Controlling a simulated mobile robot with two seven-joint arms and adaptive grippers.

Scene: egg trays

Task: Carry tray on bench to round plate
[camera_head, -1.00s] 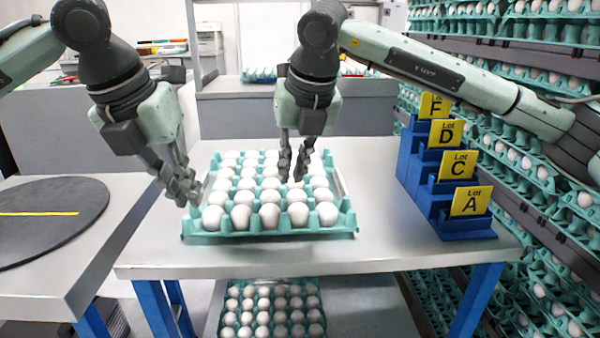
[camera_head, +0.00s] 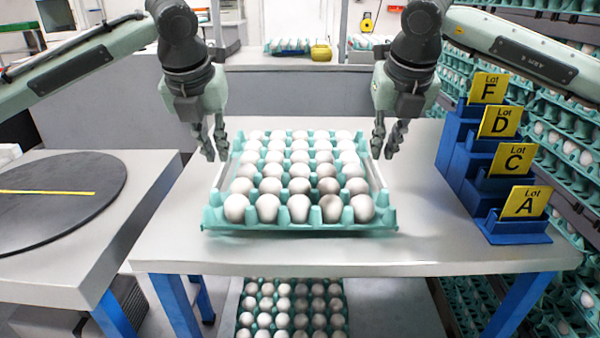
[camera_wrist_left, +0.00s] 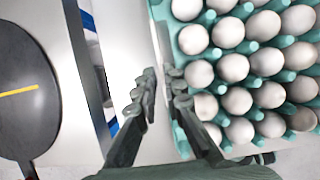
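The teal egg tray (camera_head: 385,222), full of white eggs, lies flat on the grey bench (camera_head: 300,258). Pale bars run along its left and right sides. My left gripper (camera_head: 215,143) is open above the tray's left edge. In the left wrist view its two fingers (camera_wrist_left: 163,92) are apart, with the tray's edge (camera_wrist_left: 182,112) near the inner finger. My right gripper (camera_head: 387,140) is open above the tray's right edge, pointing down. Both look empty. The round dark plate (camera_head: 50,218) with a yellow stripe lies on the left table; it also shows in the left wrist view (camera_wrist_left: 30,110).
Blue stepped holders (camera_head: 475,160) with yellow lot cards stand on the bench's right side. Another egg tray (camera_head: 290,310) is below the bench. A gap separates the bench from the left table (camera_head: 75,265). Egg racks (camera_head: 560,150) line the right.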

